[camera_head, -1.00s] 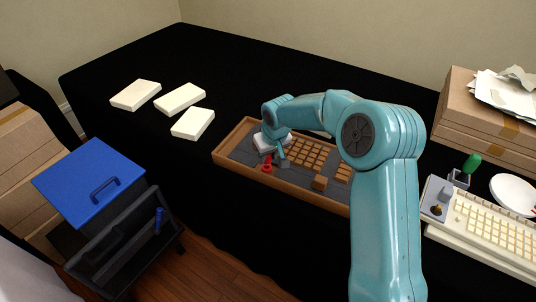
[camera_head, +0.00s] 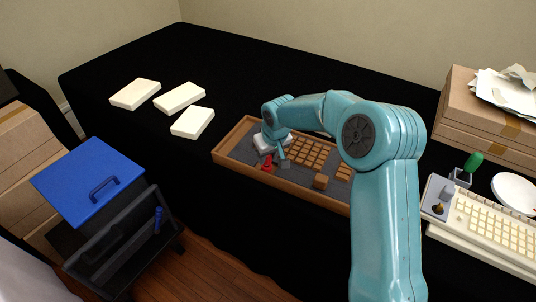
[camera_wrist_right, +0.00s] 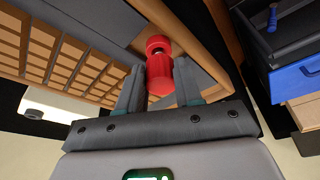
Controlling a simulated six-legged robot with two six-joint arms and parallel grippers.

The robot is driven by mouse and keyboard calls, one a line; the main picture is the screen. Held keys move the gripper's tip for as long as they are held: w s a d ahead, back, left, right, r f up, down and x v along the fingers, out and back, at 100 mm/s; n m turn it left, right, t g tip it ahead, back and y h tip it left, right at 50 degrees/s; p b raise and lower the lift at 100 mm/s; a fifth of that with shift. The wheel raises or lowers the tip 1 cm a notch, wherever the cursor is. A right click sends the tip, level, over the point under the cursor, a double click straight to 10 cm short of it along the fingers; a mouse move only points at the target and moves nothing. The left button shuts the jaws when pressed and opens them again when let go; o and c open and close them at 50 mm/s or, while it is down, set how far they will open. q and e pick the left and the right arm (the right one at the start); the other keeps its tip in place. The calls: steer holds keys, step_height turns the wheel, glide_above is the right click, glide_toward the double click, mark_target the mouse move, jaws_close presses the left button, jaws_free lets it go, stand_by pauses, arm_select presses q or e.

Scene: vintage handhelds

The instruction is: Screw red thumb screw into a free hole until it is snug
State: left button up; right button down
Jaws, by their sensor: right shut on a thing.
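The red thumb screw (camera_head: 267,163) is at the left part of the wooden tray (camera_head: 225,144). In the right wrist view the red screw (camera_wrist_right: 160,76) sits between the two grey fingers of my right gripper (camera_wrist_right: 159,83), which is shut on it. In the head view my right gripper (camera_head: 277,156) is low over the tray's dark grey floor, partly hidden by its own wrist. Whether the screw's tip is in a hole cannot be told. No hole shows clearly. My left gripper is out of view.
The tray holds rows of small brown blocks (camera_head: 308,152) and one larger brown block (camera_head: 320,181). Cream slabs (camera_head: 192,122) lie to the left. A cream keyboard (camera_head: 490,225) is at the right. A blue-lidded box (camera_head: 88,180) stands front left.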

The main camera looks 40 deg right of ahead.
steer(key=shift+f+b, duration=0.5)
steer(key=shift+f, duration=0.15)
